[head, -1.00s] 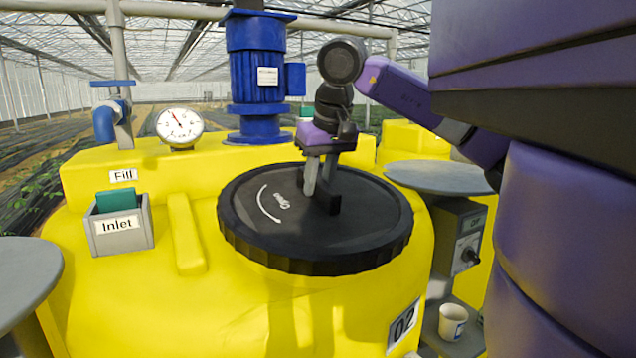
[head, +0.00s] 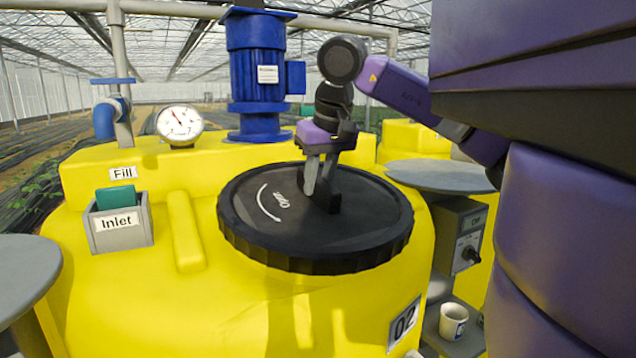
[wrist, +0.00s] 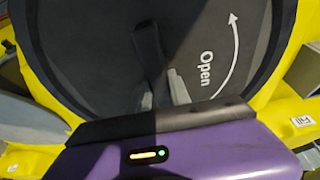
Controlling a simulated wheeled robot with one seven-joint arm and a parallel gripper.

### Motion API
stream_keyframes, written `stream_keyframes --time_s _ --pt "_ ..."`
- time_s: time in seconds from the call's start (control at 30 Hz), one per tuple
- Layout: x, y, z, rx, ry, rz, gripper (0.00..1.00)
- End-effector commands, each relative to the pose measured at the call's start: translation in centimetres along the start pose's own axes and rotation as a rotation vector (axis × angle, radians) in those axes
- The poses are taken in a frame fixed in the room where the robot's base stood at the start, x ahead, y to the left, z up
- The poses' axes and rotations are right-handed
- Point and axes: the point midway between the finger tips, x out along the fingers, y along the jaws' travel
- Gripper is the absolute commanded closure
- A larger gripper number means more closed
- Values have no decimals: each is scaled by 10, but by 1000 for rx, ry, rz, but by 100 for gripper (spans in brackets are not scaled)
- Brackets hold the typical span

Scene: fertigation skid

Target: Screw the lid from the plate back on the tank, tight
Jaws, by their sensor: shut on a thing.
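The black ribbed lid (head: 345,235) sits on top of the yellow tank (head: 240,300), over its opening, and looks level. White "Open" lettering with a curved arrow shows on the left of its top. My gripper (head: 322,200) reaches down onto the middle of the lid, its fingers shut on the lid's raised grip bar. In the wrist view the lid (wrist: 105,50) fills most of the picture, with the dark bar running up from between the fingers (wrist: 160,95). The fingers partly hide the bar. The thread under the lid is hidden.
A round grey plate (head: 440,176) at the right is bare where visible; another grey disc (head: 28,275) is at the left edge. A blue motor (head: 255,75), a gauge (head: 180,124) and the inlet box (head: 120,226) stand around the lid. A cup (head: 453,321) sits lower right.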

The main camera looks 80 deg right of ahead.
Motion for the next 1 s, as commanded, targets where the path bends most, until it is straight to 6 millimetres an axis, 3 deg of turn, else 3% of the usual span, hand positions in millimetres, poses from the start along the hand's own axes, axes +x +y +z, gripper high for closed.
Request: stream_keyframes --time_s 0.27,0.3,0.4,0.63,0.73,1.0 --pt "-1 0 -1 0 3 -1 100" --pt "-1 0 -1 0 3 -1 72" --pt "-1 0 -1 0 2 -1 53" --pt "0 0 0 0 1 0 51" --pt "1 0 1 0 -3 0 36" --pt "0 0 0 0 -1 0 36"
